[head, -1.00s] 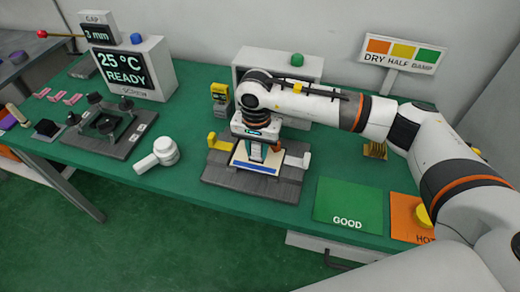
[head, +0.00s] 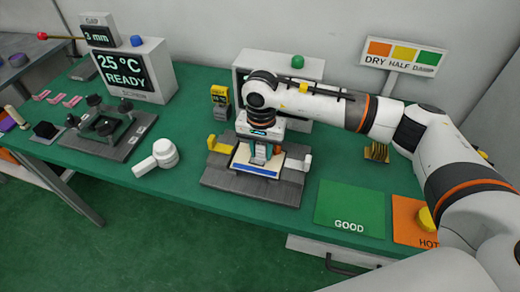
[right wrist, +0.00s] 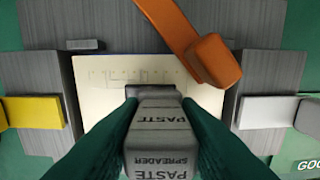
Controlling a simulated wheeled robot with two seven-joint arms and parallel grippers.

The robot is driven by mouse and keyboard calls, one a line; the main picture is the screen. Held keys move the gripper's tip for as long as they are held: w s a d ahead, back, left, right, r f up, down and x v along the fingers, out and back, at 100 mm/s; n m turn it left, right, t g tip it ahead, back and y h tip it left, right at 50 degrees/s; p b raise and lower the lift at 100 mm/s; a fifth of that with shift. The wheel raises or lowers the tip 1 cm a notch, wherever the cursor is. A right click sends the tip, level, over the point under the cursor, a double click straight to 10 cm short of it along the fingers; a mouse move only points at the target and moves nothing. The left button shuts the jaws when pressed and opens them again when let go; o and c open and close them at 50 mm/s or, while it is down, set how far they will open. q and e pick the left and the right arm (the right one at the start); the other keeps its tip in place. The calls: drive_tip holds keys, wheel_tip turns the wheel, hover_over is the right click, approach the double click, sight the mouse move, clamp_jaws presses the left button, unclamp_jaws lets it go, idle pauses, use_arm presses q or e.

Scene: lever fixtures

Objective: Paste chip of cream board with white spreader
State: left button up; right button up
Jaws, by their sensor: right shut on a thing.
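The cream board (head: 240,157) lies flat on a dark grey fixture (head: 226,183), with a blue strip (head: 256,170) along its front edge. In the right wrist view the board (right wrist: 105,85) shows faint printed marks. My right gripper (head: 260,152) points down over the board. Its dark green fingers (right wrist: 160,98) are shut on a light grey block marked PASTE SPREADER (right wrist: 162,140). The spreader's lower end is over the board; I cannot tell whether it touches. No chip can be made out, and the fingers hide part of the board. My left gripper is out of view.
An orange arm (right wrist: 212,60) reaches over the board's edge, close beside the spreader. A yellow block (head: 220,144) and a white block (head: 297,162) flank the board. A white rounded tool (head: 160,156) lies left. The green GOOD mat (head: 345,203) at right is clear.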

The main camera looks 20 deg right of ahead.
drive_tip(key=shift+w+a+b, duration=0.4)
drive_tip(key=shift+w+a, duration=0.2)
drive_tip(key=shift+a, duration=0.1)
drive_tip(key=shift+r, duration=0.1)
drive_tip(key=shift+s+d, duration=0.1)
drive_tip(key=shift+s, duration=0.05)
drive_tip(key=shift+s+d, duration=0.5)
drive_tip(key=shift+s, duration=0.35)
drive_tip(key=shift+w+a+b, duration=0.55)
drive_tip(key=shift+a+b, duration=0.05)
drive_tip(key=shift+a, duration=0.25)
drive_tip(key=shift+d, duration=0.1)
drive_tip(key=shift+d, duration=0.45)
drive_tip(key=shift+r, duration=0.1)
